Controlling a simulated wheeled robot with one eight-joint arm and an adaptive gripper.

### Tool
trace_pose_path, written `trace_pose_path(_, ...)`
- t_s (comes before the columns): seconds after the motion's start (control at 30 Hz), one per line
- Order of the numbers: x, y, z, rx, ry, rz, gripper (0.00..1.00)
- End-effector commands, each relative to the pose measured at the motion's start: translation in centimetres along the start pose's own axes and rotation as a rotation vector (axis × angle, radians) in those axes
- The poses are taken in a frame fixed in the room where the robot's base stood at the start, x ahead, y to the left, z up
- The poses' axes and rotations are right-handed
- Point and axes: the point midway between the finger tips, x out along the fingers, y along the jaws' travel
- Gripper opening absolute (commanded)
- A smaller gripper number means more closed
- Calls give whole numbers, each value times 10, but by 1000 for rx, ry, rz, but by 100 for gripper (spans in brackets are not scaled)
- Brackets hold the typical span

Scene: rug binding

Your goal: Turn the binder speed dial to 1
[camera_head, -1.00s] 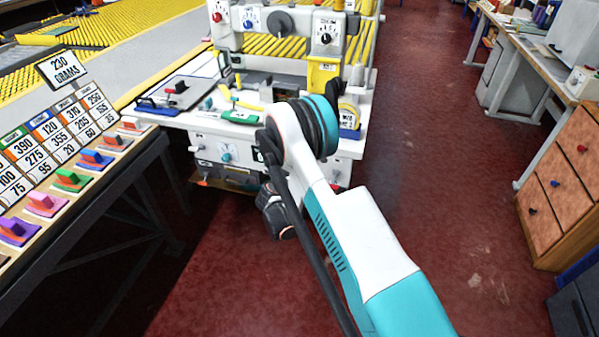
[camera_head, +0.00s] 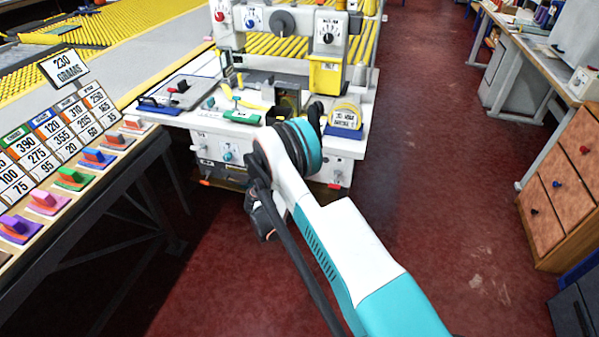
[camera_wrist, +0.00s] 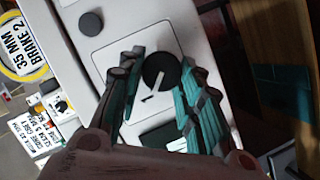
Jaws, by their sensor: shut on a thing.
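In the wrist view a round black dial (camera_wrist: 161,71) with a white pointer line sits on a pale machine panel (camera_wrist: 122,40). A dark label plate beside the dial is partly covered by the fingers. In the head view the white machine (camera_head: 180,118) stands ahead, and my arm hides the dial and the fingertips.
A small black knob (camera_wrist: 91,23) sits on the same panel. A yellow roll with a card (camera_head: 345,117) stands on the machine's right end. A bench with coloured clips (camera_head: 70,178) runs along the left. Red floor to the right is clear up to wooden drawers (camera_head: 570,165).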

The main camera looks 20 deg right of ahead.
Motion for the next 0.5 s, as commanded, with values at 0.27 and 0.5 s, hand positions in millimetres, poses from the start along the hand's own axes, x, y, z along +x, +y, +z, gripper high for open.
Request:
trace_pose_path(0.27, -1, -1, -1, -16, 2, 5, 9)
trace_pose_path(0.5, -1, -1, -1, -16, 2, 4, 38)
